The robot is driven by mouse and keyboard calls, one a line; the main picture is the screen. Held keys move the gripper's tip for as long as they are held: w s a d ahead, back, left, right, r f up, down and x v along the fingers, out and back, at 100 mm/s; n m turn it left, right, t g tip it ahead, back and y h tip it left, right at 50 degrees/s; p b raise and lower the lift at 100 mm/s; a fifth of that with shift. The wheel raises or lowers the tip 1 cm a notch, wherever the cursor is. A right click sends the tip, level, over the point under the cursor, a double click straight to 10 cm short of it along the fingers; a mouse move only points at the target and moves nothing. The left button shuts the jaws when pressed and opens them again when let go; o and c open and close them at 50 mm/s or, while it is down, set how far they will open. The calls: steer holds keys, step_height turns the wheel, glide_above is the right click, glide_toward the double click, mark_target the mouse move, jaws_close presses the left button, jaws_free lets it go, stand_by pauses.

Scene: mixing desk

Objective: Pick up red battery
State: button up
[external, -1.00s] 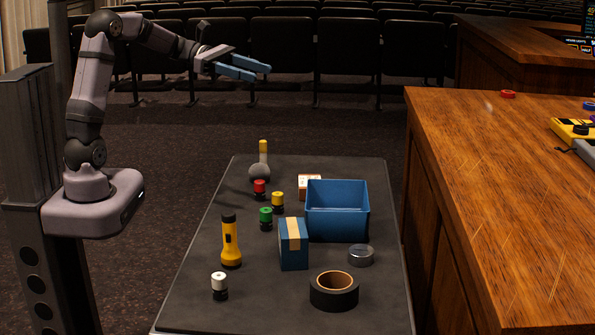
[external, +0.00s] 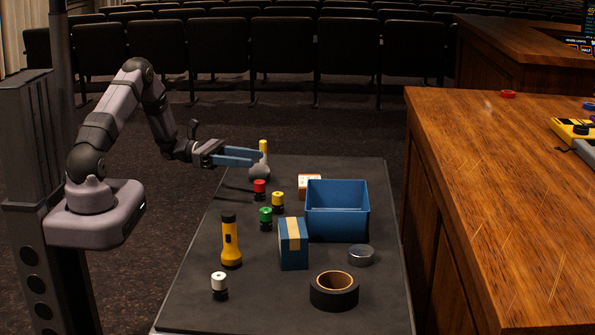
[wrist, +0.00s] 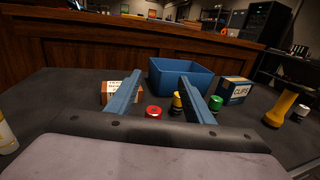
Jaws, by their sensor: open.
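The red battery (external: 260,187), a short dark cylinder with a red top, stands upright on the dark table, left of the yellow-topped battery. In the wrist view the red battery (wrist: 153,111) shows between my two blue fingers, ahead of and below them. My gripper (external: 262,156) is open and empty, with its blue fingers above the far left part of the table. The gripper is apart from the red battery.
Yellow-topped (external: 278,199), green-topped (external: 265,217) and white-topped (external: 219,283) batteries stand nearby. A blue bin (external: 337,223), a small white-and-orange box (external: 309,184), a blue box (external: 293,252), a yellow flashlight (external: 231,245), black tape (external: 334,299) and silver tape (external: 361,256) occupy the table.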

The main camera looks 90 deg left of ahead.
mark_target(262, 189)
step_height(262, 189, down, 7)
steer(key=shift+r, duration=0.1)
steer(key=shift+f+x, duration=0.15)
steer(key=shift+x, duration=1.7)
steer(key=shift+f+x, duration=0.15)
steer(key=shift+x, duration=1.7)
jaws_close()
